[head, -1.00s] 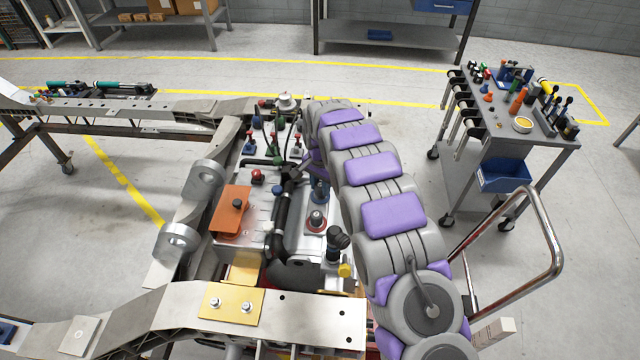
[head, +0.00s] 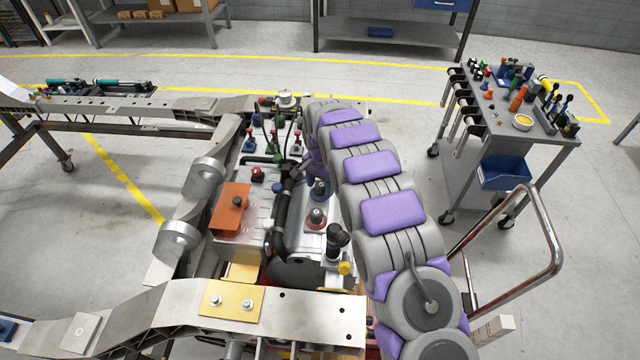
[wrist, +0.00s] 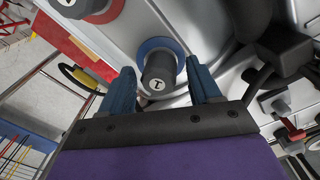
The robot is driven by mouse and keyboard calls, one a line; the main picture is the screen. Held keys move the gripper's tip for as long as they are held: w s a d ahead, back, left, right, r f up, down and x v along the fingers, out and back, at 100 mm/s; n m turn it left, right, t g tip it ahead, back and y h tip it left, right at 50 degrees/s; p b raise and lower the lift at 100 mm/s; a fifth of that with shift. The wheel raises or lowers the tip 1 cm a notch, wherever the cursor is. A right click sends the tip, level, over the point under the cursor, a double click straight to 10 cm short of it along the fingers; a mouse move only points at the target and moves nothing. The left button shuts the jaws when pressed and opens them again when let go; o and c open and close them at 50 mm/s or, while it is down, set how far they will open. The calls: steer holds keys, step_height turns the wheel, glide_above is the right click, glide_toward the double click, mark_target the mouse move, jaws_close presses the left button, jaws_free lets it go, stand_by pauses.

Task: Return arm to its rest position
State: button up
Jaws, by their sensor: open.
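My gripper (wrist: 160,88) is open in the wrist view, with its two blue fingers spread on either side of a black knob on a blue base (wrist: 158,70). I cannot tell how much gap is left between the fingers and the knob. In the head view my grey and purple arm reaches out over the right side of the chassis fixture (head: 320,318). My gripper is mostly hidden there behind the arm. The blue-based knob (head: 319,190) shows beside the arm, and a red-based knob (head: 316,217) stands nearer.
An orange block (head: 231,209) and black hose (head: 281,225) sit on the chassis left of my arm. A tool cart (head: 520,135) with a blue bin (head: 505,173) and a chrome handle (head: 545,225) stand to the right. Open floor lies behind the chassis.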

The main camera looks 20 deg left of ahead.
steer(key=shift+r, duration=0.15)
steer(key=shift+r+p, duration=0.95)
steer(key=shift+r, duration=1.95)
steer(key=shift+d+r, duration=0.1)
steer(key=shift+d, duration=0.05)
steer(key=s+d+r, duration=0.4)
steer(key=d+r, duration=0.2)
steer(key=d, duration=0.2)
steer(key=s+d+r+n, duration=0.1)
steer(key=s+d+r, duration=0.4)
steer(key=d, duration=0.3)
steer(key=s+d+r, duration=0.4)
steer(key=d+r, duration=0.2)
steer(key=d, duration=0.3)
steer(key=s+d, duration=0.3)
steer(key=s, duration=0.6)
steer(key=s+d+n+g, duration=0.1)
steer(key=s+d, duration=0.3)
steer(key=s, duration=0.6)
steer(key=s+d+n, duration=0.1)
steer(key=s+d, duration=0.3)
steer(key=s, duration=0.6)
steer(key=shift+s+r+g, duration=0.15)
steer(key=shift+r+g, duration=0.2)
steer(key=shift+g, duration=0.05)
